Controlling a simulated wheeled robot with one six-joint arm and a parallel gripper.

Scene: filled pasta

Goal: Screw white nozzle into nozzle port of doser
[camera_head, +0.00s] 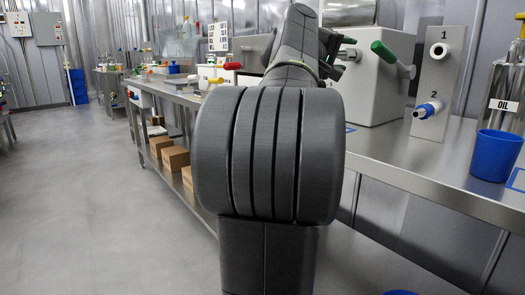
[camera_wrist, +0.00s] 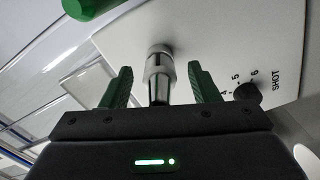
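The doser (camera_head: 375,85) is a white box on the steel bench, with a green handle (camera_head: 384,51). In the wrist view its white face (camera_wrist: 225,35) fills the upper middle, with a dial marked SHOT.
Right of the doser, a grey stand (camera_head: 442,75) has a white ring-shaped fitting at 1 and a blue-collared nozzle (camera_head: 428,109) at 2. A blue cup (camera_head: 496,155) and an OIL container (camera_head: 503,105) stand further right. The bench front (camera_head: 420,175) is clear.

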